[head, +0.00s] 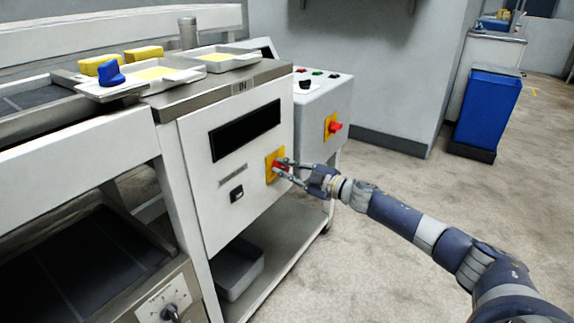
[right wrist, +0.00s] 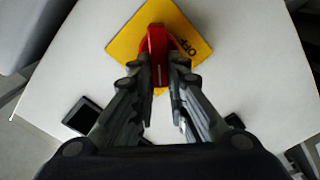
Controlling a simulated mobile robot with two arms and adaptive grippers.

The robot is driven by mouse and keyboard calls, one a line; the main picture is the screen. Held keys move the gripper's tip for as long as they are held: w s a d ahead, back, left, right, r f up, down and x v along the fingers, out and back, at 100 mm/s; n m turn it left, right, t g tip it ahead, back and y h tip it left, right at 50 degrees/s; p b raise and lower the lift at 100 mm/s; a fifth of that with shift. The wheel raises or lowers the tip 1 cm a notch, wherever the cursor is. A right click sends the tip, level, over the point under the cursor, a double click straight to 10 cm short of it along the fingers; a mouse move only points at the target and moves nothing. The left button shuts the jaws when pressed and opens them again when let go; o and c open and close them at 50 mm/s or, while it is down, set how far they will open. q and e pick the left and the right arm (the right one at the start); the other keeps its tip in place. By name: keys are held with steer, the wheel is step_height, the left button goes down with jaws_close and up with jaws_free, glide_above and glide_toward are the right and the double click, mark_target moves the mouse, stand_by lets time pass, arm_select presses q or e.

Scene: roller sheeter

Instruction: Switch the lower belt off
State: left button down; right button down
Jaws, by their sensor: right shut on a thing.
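A red rotary switch handle on a yellow plate (head: 270,170) is on the white front panel (head: 225,170) of the machine. In the right wrist view the red handle (right wrist: 157,45) stands in front of the yellow plate (right wrist: 190,35), which is tilted in the picture and bears the word OFF at its right. My right gripper (head: 283,166) is shut on the red handle, one finger on each side; it also shows in the right wrist view (right wrist: 160,72). My left gripper is not in view. Part of the handle is hidden by the fingers.
A second red switch (head: 334,127) on yellow sits on the grey control box (head: 322,108) behind. A knob (head: 170,312) is at lower left. A blue bin (head: 487,108) stands back right; the floor at right is clear.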

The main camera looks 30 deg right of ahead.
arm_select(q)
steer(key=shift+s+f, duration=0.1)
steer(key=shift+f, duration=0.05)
arm_select(e)
steer(key=shift+a+f+n, duration=0.1)
steer(key=shift+f+n, duration=0.1)
steer(key=shift+n, duration=0.7)
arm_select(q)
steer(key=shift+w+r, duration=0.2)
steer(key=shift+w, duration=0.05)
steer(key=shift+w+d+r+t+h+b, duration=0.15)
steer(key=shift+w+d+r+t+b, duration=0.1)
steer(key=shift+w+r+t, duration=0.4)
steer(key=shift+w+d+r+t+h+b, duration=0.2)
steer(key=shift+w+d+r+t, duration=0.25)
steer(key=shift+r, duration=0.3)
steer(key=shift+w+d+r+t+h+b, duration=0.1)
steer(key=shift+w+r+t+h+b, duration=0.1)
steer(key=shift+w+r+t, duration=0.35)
arm_select(e)
steer(key=shift+s+a+f+n, duration=0.1)
steer(key=shift+f+n, duration=0.05)
steer(key=shift+n, duration=0.9)
steer(key=shift+f+n, duration=0.2)
steer(key=shift+n, duration=0.8)
steer(key=shift+s+a+f+n, duration=0.1)
steer(key=shift+f+n, duration=0.05)
steer(key=shift+n, duration=0.9)
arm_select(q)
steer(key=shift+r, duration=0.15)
